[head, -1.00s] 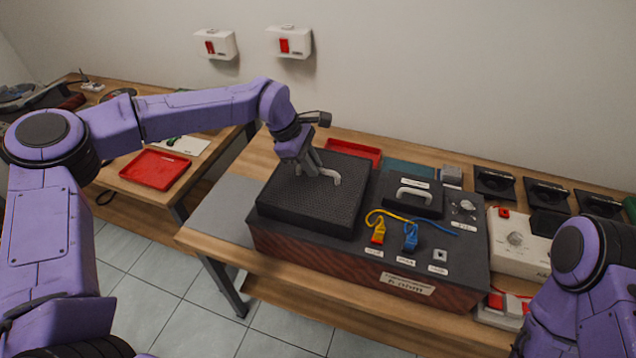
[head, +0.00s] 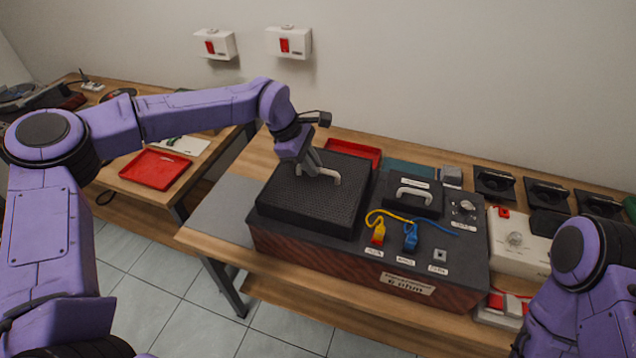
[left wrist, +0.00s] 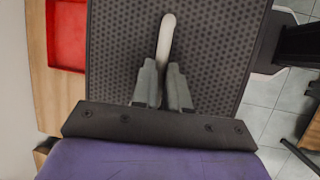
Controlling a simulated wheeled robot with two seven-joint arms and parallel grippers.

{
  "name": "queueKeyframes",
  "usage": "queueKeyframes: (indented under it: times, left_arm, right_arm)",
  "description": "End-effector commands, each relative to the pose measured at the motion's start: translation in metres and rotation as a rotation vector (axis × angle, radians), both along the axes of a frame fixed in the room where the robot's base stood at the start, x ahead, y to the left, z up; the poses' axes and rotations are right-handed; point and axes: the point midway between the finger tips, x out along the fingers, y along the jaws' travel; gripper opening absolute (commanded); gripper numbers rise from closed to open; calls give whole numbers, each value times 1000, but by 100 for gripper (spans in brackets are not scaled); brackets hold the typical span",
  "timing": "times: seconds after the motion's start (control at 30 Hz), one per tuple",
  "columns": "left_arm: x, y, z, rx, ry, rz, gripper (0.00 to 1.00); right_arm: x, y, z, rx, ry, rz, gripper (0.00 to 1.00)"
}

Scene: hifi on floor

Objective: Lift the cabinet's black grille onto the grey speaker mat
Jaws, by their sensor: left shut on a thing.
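The black grille (head: 299,208) is a perforated panel lying on the left part of the wood-sided cabinet (head: 300,261). It has a pale bar handle (head: 335,178). My left gripper (head: 318,174) is shut on that handle, and the grip also shows in the left wrist view (left wrist: 162,82), with the pale handle (left wrist: 167,35) between the fingers. The grey mat (head: 221,208) lies flat on the bench just left of the cabinet, with its top bare. My right arm shows at the lower right, but its gripper is out of the picture.
A smaller black panel with a handle (head: 412,195), a yellow plug (head: 378,234) and a blue plug (head: 411,238) sit on the cabinet's right part. A red tray (head: 353,152) lies behind the cabinet. Another red tray (head: 156,169) is on the left bench, across a gap.

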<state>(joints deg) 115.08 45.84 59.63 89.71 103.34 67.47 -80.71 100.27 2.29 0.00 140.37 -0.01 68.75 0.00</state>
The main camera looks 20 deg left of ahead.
Motion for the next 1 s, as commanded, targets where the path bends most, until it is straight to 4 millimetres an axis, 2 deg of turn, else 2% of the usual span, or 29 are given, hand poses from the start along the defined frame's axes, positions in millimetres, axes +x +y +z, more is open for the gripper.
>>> queueKeyframes:
  times: [0.37, 0.47, 0.57, 0.67, 0.83, 1.0]
  left_arm:
    - [0, 0, 4, 0, -2, 0, 0]
    - [1, 0, 13, 0, -3, 0, 0]
    - [1, 0, 31, -1, -6, 0, 0]
    - [-16, -4, 48, -2, -7, -2, 0]
    - [-49, -13, 88, -2, -9, -3, 0]
    - [-97, -25, 108, -1, -7, -3, 0]
  right_arm:
    - [0, 0, -1, 0, 0, 0, 43]
    - [0, 0, -5, 0, 0, 0, 43]
    - [0, 0, -10, 0, 0, 0, 43]
    - [0, 0, -20, 0, 0, 0, 43]
    - [0, 0, -37, 0, 0, 0, 43]
    - [0, 0, -57, 0, 0, 0, 43]
